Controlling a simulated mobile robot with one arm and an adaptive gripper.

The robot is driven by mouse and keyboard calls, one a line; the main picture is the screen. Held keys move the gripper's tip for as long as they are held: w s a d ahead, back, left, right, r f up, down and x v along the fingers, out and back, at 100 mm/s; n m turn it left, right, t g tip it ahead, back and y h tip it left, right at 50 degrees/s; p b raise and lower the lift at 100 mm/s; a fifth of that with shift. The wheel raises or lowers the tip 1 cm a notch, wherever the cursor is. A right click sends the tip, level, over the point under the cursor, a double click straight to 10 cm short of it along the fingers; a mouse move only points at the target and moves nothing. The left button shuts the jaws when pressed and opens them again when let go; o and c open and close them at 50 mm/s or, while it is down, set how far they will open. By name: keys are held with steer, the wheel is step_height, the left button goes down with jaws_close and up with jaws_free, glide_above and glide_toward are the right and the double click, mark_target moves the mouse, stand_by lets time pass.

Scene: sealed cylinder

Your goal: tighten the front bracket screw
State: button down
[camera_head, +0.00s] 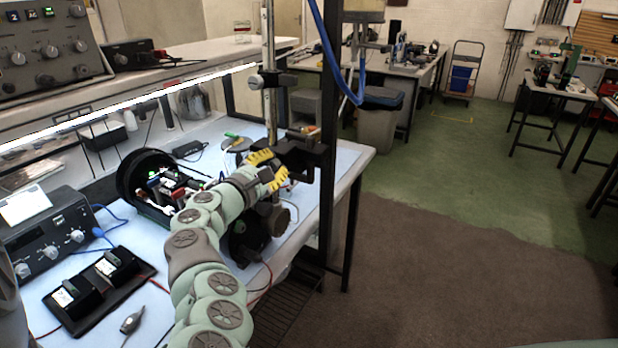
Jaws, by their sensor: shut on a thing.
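My gripper (266,170), with yellow fingers, is at the end of my pale green arm, beside the upright metal post. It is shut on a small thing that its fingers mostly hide. The dark bracket clamp (302,152) on the post is just to the right of the fingers and overlaps them in the picture. I cannot tell whether they touch. The front bracket screw cannot be made out. A black cylindrical housing (128,180) with boards and wires inside lies on the blue bench top, left of my gripper. Another dark round part (247,238) sits below my gripper, partly behind my arm.
The metal post (268,75) and a dark upright frame (328,120) stand close around my gripper. A meter box (48,238) and a black tray (98,292) with two modules lie left of my arm. Loose cables cross the bench. Open floor lies to the right.

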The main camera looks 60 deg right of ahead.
steer(key=m+b, duration=0.2)
steer(key=m, duration=0.1)
steer(key=m+b, duration=0.2)
steer(key=shift+s+d+m, duration=0.1)
steer(key=shift+s+m, duration=0.1)
steer(key=shift+m, duration=0.2)
steer(key=m+b, duration=1.1)
steer(key=shift+f+b, duration=0.25)
steer(key=shift+b, duration=0.1)
steer(key=m+b, duration=0.3)
steer(key=b, duration=0.2)
steer(key=shift+r+m, duration=0.1)
steer(key=shift+m, duration=0.2)
steer(key=shift+r+m+b, duration=0.1)
steer(key=shift+m+b, duration=0.2)
steer(key=shift+b, duration=0.05)
steer(key=shift+r, duration=0.1)
steer(key=shift+w, duration=0.1)
steer(key=c, duration=1)
jaws_free()
steer(key=shift+c, duration=0.2)
steer(key=shift+a, duration=0.25)
